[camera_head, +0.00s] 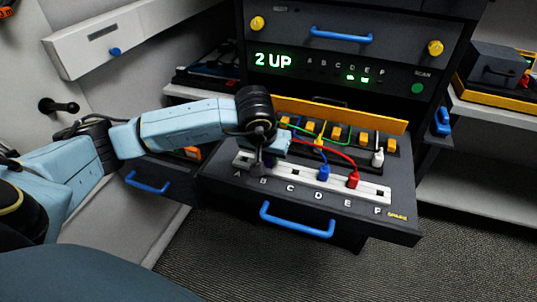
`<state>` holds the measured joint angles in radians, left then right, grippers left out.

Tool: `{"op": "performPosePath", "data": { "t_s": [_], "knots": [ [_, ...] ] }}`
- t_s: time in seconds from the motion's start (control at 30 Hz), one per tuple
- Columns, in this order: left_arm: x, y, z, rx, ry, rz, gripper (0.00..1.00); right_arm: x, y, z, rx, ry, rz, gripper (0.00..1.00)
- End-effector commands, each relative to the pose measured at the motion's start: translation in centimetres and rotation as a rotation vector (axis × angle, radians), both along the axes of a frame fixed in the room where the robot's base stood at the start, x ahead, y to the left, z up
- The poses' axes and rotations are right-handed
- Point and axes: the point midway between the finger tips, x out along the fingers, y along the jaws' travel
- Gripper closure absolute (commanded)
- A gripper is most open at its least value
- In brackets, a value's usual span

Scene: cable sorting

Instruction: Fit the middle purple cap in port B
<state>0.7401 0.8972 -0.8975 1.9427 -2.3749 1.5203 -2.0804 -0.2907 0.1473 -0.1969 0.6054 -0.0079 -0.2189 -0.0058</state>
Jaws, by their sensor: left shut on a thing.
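My left gripper (258,168) points down over the left part of the white port strip (307,181), close to port B. It is shut on a purple cap (270,161), of which only a small dark purple part shows. The gripper hides most of the cap and the port under it, so I cannot tell whether the cap sits in the port. A blue plug (323,173) stands at D and a red plug (352,180) at E. Ports C and F look empty. My right gripper is not in view.
Behind the strip, a row of yellow-topped holders (309,129) carries green, yellow and red cables, with a white plug (377,157) at its right. An orange-yellow panel (340,113) stands behind. The drawer's blue handle (297,220) juts forward. The display (273,60) reads "2 UP".

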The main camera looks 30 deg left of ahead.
Motion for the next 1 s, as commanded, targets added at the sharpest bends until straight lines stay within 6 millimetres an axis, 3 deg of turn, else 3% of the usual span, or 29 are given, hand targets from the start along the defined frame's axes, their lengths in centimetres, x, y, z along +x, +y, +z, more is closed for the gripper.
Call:
{"op": "performPosePath", "data": {
  "t_s": [0.23,0.27,0.43,0.63,0.8,1.0],
  "knots": [
    [0.02,0.02,0.04,0.000,-0.001,0.000,1.00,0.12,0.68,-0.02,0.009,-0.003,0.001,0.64],
    [0.02,0.02,0.04,0.000,-0.001,0.000,0.75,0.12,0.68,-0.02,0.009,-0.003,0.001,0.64],
    [0.02,0.01,0.05,0.000,-0.001,0.000,0.54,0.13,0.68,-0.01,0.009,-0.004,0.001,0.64],
    [0.02,0.02,0.04,0.000,-0.001,0.000,0.53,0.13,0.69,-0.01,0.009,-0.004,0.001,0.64],
    [0.01,0.01,0.04,0.000,-0.001,0.000,0.32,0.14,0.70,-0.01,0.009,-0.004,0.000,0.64],
    [0.01,0.01,0.04,0.000,-0.001,0.000,0.32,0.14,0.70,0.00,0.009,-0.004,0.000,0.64]
  ]
}}
